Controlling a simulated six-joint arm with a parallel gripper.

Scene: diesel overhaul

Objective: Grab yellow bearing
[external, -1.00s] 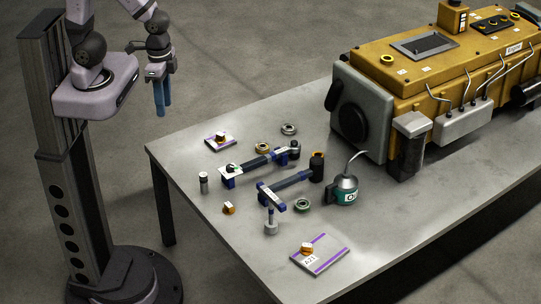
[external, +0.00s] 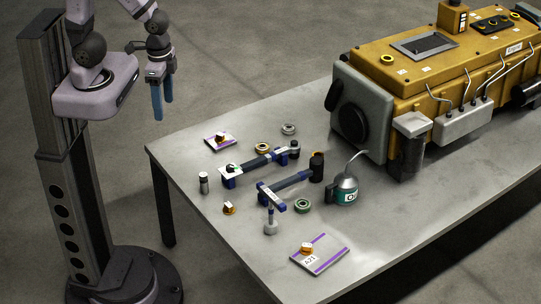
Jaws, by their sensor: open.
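The yellow bearing (external: 262,148) is a small ring lying flat on the grey table, behind the far blue-clamped rod. A grey bearing (external: 289,129) lies behind it to the right. A green bearing (external: 303,205) lies nearer the front, left of the oil can. My gripper (external: 163,118) has two blue fingers pointing down. It is open and empty, high up and beyond the table's left edge, well away from the yellow bearing.
Two rods (external: 257,161) (external: 286,186) rest in blue holders near the bearings. An oil can (external: 343,190) stands to the right. Purple-striped cards (external: 222,146) (external: 327,262) carry small brass parts. A yellow engine (external: 440,75) fills the back right. The front right tabletop is clear.

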